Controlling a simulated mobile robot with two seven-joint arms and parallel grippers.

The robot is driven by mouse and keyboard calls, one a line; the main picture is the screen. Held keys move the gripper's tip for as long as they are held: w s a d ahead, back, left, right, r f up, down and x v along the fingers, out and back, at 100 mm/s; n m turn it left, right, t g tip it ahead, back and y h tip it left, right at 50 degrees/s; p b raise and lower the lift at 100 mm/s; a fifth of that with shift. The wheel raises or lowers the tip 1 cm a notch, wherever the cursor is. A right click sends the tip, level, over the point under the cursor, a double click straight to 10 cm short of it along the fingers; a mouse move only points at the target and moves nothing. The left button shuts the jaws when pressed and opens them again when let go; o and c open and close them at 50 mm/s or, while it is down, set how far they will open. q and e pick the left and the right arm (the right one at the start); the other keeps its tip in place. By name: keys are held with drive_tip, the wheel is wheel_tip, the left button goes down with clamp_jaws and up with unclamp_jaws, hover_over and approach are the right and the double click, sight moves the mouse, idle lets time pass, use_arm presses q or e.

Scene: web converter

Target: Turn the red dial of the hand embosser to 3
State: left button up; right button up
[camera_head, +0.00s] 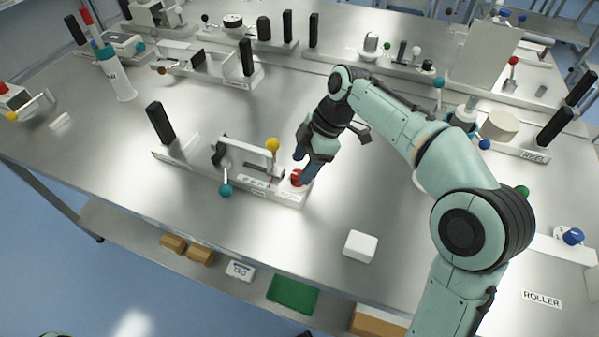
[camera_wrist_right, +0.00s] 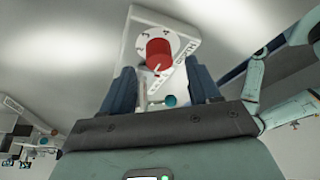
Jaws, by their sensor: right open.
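The hand embosser (camera_head: 228,182) sits on the metal table, a long white base with a black upright handle, a yellow knob and a teal knob. Its red dial (camera_head: 297,178) is at the right end of the base. In the right wrist view the red dial (camera_wrist_right: 159,55) stands on a white plate with small digits around it; its setting cannot be read surely. My right gripper (camera_head: 306,163) is at the dial. In the wrist view its blue fingers (camera_wrist_right: 163,80) are open, one to each side below the dial, and hold nothing. Contact is not clear.
A white block (camera_head: 360,246) lies on the table to the right of the embosser. Other machines stand behind, including one labelled REEL (camera_head: 535,155). The table's front edge is close, with a lower shelf holding a green tray (camera_head: 292,293). Table left of the embosser is mostly clear.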

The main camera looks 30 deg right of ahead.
drive_tip(key=shift+x, duration=1.45)
drive_tip(key=c, duration=1)
drive_tip(key=shift+c, duration=0.2)
